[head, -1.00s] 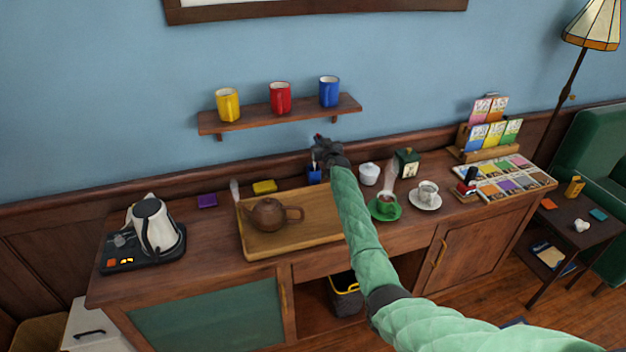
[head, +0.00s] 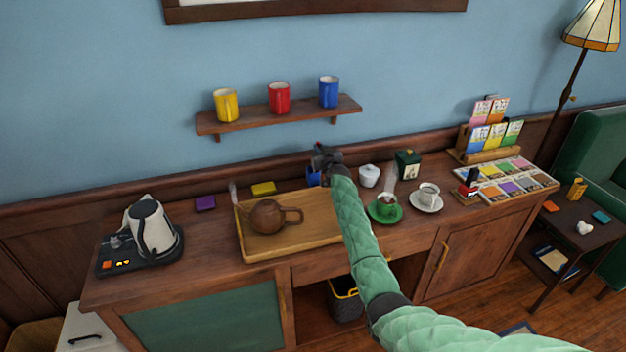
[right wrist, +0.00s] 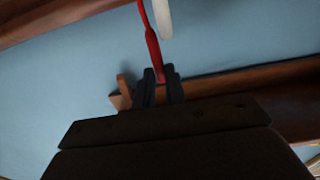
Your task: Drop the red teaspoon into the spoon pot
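My right gripper (head: 322,160) is over the back of the sideboard, directly at the blue spoon pot (head: 313,178), and hides much of it. In the right wrist view the red teaspoon (right wrist: 153,45) has its red handle between my two dark fingertips (right wrist: 160,84), which are closed on it. A white rod-like thing (right wrist: 163,18) stands beside the spoon there; I cannot tell what it is. In the head view the gripper and arm hide the spoon, so I cannot tell whether it is inside the pot's rim. My left gripper is not in view.
A wooden tray (head: 262,252) with a brown teapot (head: 267,216) lies left of my arm. A mug shelf (head: 300,117) hangs above.

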